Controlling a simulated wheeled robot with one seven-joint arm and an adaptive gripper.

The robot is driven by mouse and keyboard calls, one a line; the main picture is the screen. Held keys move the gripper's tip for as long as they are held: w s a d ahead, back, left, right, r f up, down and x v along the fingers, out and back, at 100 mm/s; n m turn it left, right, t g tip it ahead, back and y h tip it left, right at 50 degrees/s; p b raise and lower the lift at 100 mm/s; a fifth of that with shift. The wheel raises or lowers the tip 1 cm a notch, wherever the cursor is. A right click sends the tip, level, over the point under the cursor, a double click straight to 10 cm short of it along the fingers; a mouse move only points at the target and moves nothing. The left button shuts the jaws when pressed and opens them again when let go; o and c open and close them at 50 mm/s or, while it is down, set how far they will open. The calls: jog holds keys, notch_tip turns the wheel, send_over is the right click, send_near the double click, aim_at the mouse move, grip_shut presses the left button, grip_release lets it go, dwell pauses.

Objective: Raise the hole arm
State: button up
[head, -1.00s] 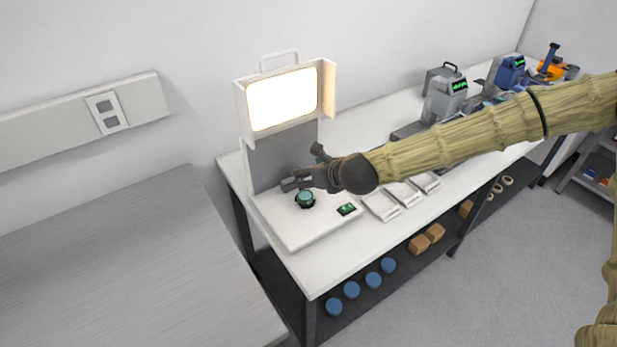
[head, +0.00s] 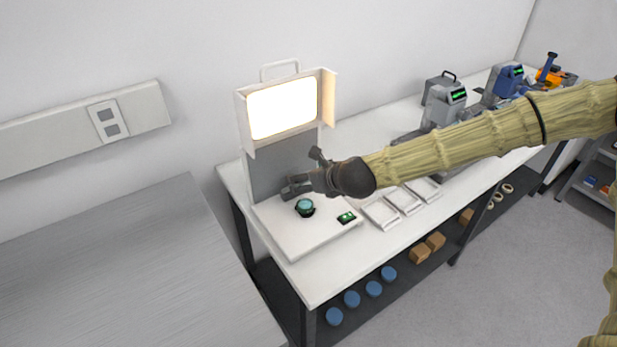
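The interferometer has a white base (head: 290,238), a grey upright back panel (head: 266,172) and a glowing lamp screen (head: 282,108) in a white hood on top. A round dark part with a teal top (head: 304,207) sits on the base, beside a small green display (head: 346,217). My gripper (head: 300,178) is in front of the back panel, just above and behind the round part in the picture. Dark pieces at its tip overlap, so I cannot tell its fingers from a part of the device. I cannot make out the hole arm; my gripper may cover it.
White trays (head: 402,201) lie right of the base on the white bench (head: 345,268). Grey and blue instruments (head: 444,103) stand further back. Blue round items and boxes are on the shelf below. A bare grey table (head: 110,265) fills the lower left.

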jog(key=v, duration=1.2)
dwell(0.4)
